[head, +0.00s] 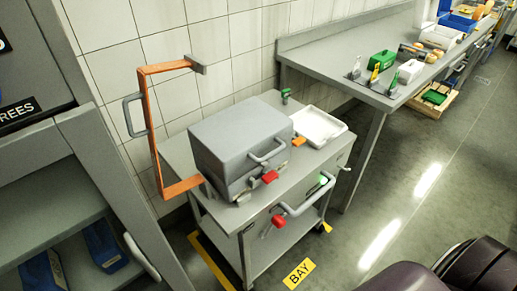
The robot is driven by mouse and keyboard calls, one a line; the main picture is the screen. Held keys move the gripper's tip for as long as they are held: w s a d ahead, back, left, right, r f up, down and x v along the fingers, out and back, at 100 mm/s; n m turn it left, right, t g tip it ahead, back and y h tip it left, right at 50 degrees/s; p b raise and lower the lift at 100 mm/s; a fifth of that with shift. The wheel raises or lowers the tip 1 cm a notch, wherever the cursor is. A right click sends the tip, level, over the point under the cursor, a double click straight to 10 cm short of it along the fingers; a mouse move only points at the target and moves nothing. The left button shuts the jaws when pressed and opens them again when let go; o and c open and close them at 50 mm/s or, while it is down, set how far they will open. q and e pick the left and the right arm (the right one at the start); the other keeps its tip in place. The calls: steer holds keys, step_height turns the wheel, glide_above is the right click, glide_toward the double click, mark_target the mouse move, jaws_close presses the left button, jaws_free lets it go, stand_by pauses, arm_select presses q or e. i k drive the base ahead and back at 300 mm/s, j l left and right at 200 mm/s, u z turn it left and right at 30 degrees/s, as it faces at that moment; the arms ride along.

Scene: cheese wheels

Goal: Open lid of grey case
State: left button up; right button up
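The grey case (222,137) sits on top of a grey cart (180,160) against the tiled wall. Its lid lies down over the base and looks shut. A grey carry handle (268,155) is on its front side. A small red part (270,177) is low at the front, and an orange part (298,141) is by the right corner. The inside of the case is hidden. Neither of my grippers shows in the head view.
An orange frame (152,120) with a grey handle rises left of the case. A white tray (318,127) lies right of it. The cart's front has a bar handle (308,200).

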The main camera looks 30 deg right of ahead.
mark_target(240, 138)
steer(key=k+l+u, duration=0.15)
steer(key=l, duration=0.25)
steer(key=k+l+u, duration=0.3)
steer(key=k+l, duration=0.2)
steer(key=l, duration=0.2)
